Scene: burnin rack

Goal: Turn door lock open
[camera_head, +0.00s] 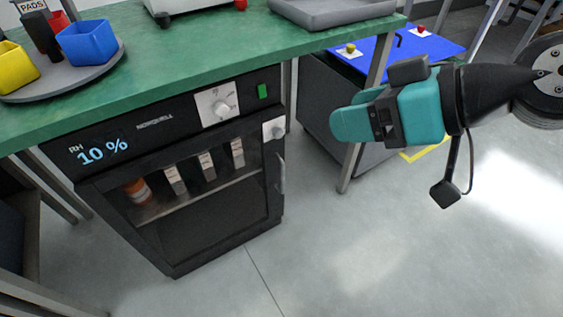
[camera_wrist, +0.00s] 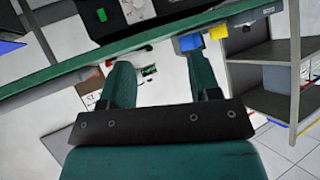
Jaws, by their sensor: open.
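The black dry cabinet (camera_head: 190,170) stands under the green bench in the head view, its glass door shut. A white plate with a round knob (camera_head: 274,129), which looks like the door lock, sits at the door's upper right corner. A second white dial (camera_head: 221,107) is on the panel above. My teal gripper (camera_head: 346,124) is to the right of the cabinet, apart from the lock and pointing left. In the wrist view my gripper (camera_wrist: 160,78) is open and empty between its two teal fingers. I cannot make out the lock in the wrist view.
The green bench (camera_head: 180,55) overhangs the cabinet, with a bench leg (camera_head: 362,135) near my gripper. A grey cart with a blue top (camera_head: 400,48) stands behind my gripper. The floor (camera_head: 370,250) in front is clear. The wrist view shows grey shelving (camera_wrist: 262,75) at right.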

